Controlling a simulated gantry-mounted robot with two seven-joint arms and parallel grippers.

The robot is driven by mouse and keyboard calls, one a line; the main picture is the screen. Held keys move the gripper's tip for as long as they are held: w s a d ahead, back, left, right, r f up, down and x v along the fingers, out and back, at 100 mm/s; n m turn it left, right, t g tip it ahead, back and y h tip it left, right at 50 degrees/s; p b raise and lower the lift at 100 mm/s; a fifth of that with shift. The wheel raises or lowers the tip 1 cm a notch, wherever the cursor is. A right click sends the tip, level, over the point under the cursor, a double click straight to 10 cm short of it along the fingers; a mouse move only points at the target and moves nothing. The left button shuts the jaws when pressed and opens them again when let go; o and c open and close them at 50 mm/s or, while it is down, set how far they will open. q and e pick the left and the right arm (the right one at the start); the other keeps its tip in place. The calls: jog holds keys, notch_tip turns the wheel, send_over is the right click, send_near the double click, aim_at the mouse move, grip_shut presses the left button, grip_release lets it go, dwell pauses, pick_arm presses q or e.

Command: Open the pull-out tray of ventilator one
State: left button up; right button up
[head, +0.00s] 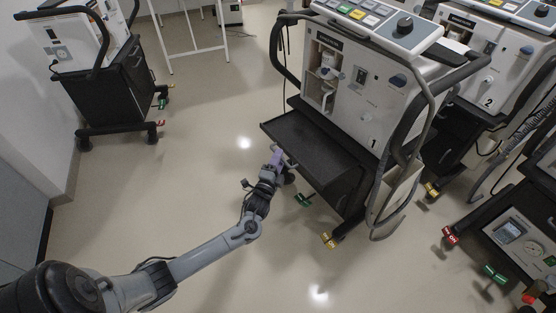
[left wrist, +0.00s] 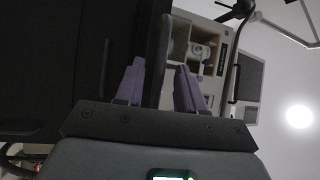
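Ventilator one (head: 345,115), a pale machine marked "1" on a dark cart, stands right of centre in the head view. Its flat black pull-out tray (head: 305,143) juts out from the front below the pale housing. My left gripper (head: 278,158) is at the tray's front edge, near its left part. In the left wrist view my two purple fingers (left wrist: 160,68) stand apart, with the tray's dark edge (left wrist: 157,50) between them. Narrow gaps seem to show beside the edge; contact is hard to tell. My right gripper is in neither view.
Ventilator two (head: 480,60) stands close on the right, with another machine (head: 525,235) at lower right. A further ventilator (head: 110,80) is by the left wall. A white-framed table (head: 195,40) is at the back. The floor left of ventilator one is clear.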

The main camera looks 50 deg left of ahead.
pick_arm(q)
jog(key=shift+s, duration=0.1)
jog(key=p+v, duration=0.2)
jog(key=v, duration=0.8)
jog(key=shift+s+d, duration=0.2)
jog(key=shift+s, duration=0.1)
jog(key=shift+f, duration=0.15)
